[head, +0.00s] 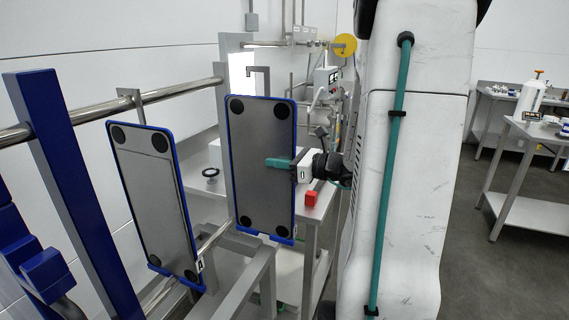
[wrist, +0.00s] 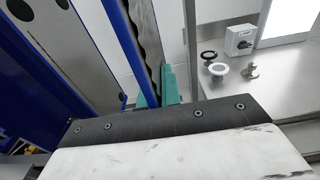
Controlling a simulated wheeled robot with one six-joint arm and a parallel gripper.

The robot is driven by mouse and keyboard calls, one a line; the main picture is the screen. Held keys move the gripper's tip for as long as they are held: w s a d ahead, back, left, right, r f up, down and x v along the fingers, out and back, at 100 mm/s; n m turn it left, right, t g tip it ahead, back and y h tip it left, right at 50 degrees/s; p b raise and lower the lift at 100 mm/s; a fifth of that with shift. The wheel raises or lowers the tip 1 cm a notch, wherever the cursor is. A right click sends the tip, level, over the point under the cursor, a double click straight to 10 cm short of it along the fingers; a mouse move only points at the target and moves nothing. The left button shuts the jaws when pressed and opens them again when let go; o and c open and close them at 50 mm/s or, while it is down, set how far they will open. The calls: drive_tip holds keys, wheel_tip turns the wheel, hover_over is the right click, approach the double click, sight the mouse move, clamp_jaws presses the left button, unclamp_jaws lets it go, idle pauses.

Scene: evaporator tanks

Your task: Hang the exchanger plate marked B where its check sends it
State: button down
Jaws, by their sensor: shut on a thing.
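The held exchanger plate (head: 262,165) is a grey panel with a blue rim, black corner discs and a hook on top. It hangs upright, and the small tag at its lower right is too small to read. My gripper (head: 280,162) is shut on its right edge with teal fingers. In the wrist view the teal fingers (wrist: 156,88) close around a blue-rimmed plate edge. A second plate (head: 153,200) with a tag that looks like A hangs by its hook from the rail (head: 180,90), to the left. I cannot tell whether the held plate's hook touches any rail.
A blue frame post (head: 65,170) stands at the left. Behind the held plate is a steel bench (head: 325,205) with a red block (head: 311,198). The wrist view shows a black ring (wrist: 208,56), a white ring (wrist: 219,69) and a switch box (wrist: 240,42).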

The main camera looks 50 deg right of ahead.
sight(230, 158)
drive_tip(key=shift+x, duration=7.9)
drive_tip(key=shift+f, duration=0.2)
drive_tip(key=c, duration=1.5)
unclamp_jaws()
drive_tip(key=shift+s, duration=0.1)
drive_tip(key=v, duration=0.7)
drive_tip(key=shift+s+d, duration=0.15)
drive_tip(key=shift+s, duration=0.2)
